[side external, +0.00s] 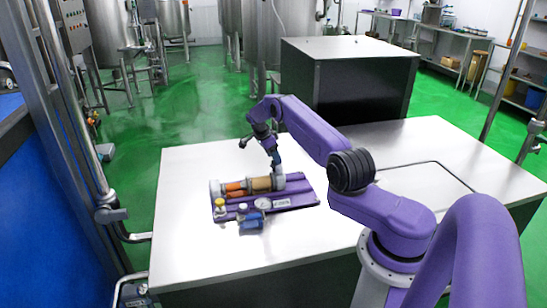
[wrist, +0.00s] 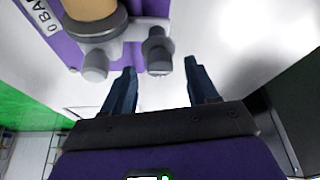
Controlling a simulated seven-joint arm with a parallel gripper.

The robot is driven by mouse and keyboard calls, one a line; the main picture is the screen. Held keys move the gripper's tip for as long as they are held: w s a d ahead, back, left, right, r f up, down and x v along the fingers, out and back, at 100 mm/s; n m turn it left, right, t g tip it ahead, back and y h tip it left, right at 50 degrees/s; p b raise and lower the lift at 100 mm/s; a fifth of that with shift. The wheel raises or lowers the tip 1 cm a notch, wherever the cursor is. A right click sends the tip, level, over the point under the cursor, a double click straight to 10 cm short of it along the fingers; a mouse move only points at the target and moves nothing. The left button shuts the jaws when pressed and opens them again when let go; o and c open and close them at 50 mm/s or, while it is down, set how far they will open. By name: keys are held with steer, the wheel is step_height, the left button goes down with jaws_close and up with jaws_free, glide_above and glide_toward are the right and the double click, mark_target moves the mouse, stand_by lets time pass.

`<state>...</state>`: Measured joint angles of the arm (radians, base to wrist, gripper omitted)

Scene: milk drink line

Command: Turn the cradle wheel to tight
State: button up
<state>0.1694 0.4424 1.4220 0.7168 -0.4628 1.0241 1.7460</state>
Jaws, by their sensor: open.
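A purple fixture plate (side external: 298,196) on the white table carries a tan and orange cylinder (side external: 262,184) lying between pale grey end pieces. My gripper (side external: 276,165) points down at the cylinder's right end. In the wrist view my gripper (wrist: 161,84) is open, with its two dark fingers apart. A small grey knob (wrist: 158,48) shows in the gap just beyond the fingertips, and I see no clear contact. The cylinder's grey end collar (wrist: 95,28) is left of the knob. I cannot tell for sure which grey part is the cradle wheel, or its setting.
A round white gauge (side external: 263,203), a yellow-topped part (side external: 219,204) and a blue part (side external: 250,221) sit along the plate's front. The white table (side external: 190,262) is clear around the plate. A large dark box (side external: 350,85) stands behind.

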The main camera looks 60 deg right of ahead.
steer(key=v, duration=1.6)
steer(key=shift+r, duration=0.25)
steer(key=a+r+n+t, duration=0.1)
steer(key=a+r+n, duration=0.25)
steer(key=a, duration=0.55)
steer(key=a+r+n+t+y, duration=0.1)
steer(key=a+r+n, duration=0.1)
steer(key=a+n, duration=0.5)
steer(key=a+r+n+t, duration=0.1)
steer(key=a+r+n, duration=0.2)
steer(key=a, duration=0.7)
steer(key=s+a+r+n+y, duration=0.1)
steer(key=s+a+r+n, duration=0.1)
steer(key=s+a+n, duration=0.8)
steer(key=s+a+f+n+y, duration=0.1)
steer(key=s+n, duration=0.5)
steer(key=s, duration=0.9)
steer(key=s+a+n+y, duration=0.1)
steer(key=s+n, duration=0.6)
steer(key=s, duration=0.8)
steer(key=shift+a+f, duration=0.4)
steer(key=shift+a, duration=0.2)
